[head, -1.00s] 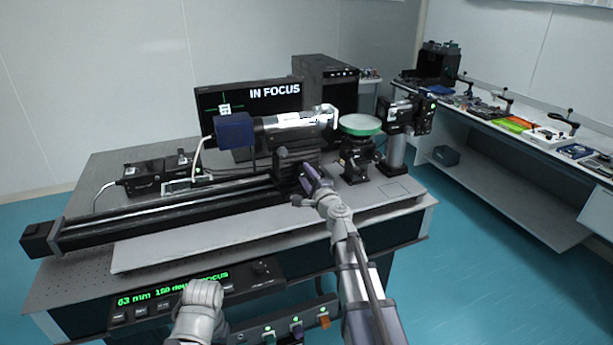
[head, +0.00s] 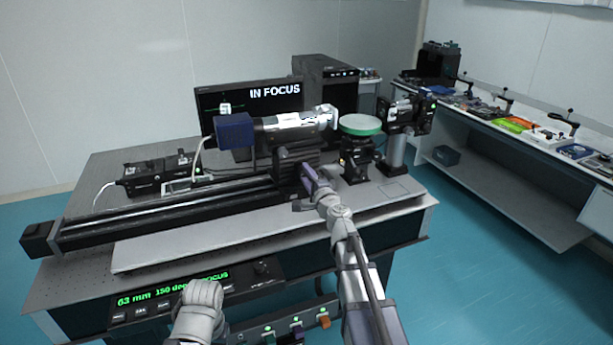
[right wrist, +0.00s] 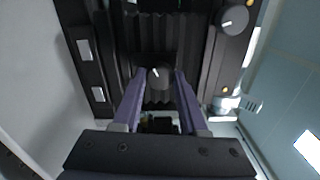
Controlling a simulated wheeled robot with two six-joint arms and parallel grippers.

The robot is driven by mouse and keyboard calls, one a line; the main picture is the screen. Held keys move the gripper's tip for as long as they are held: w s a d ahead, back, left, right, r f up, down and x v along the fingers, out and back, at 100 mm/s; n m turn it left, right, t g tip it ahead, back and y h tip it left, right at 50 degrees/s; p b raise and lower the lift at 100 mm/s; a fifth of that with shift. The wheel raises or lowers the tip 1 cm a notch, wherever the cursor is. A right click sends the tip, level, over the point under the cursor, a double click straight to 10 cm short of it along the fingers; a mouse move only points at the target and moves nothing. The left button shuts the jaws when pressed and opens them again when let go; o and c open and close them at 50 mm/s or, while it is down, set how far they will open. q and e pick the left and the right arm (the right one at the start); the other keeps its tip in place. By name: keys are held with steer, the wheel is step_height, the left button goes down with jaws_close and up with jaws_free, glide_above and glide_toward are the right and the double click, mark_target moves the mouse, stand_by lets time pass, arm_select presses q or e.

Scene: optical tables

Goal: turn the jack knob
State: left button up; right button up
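A dark round jack knob (right wrist: 158,77) with a white mark sits on the front of the black ribbed jack in the right wrist view. My right gripper (right wrist: 160,78) has its two purple fingers on either side of the knob, with narrow dark gaps between fingers and knob, so it looks open around it. In the head view the right gripper (head: 308,176) reaches the jack (head: 297,158) under the silver cylinder, and its fingers hide the knob.
A second knob (right wrist: 234,19) is at the upper right of the wrist view. A long black rail (head: 160,213) runs left from the jack. A green-rimmed round stage (head: 360,125) stands right of it. The monitor (head: 248,102) reads IN FOCUS.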

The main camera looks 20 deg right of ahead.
steer(key=o, duration=0.5)
steer(key=shift+c, duration=0.2)
steer(key=shift+s, duration=0.15)
steer(key=s, duration=0.7)
steer(key=shift+s, duration=0.3)
steer(key=shift+d, duration=0.1)
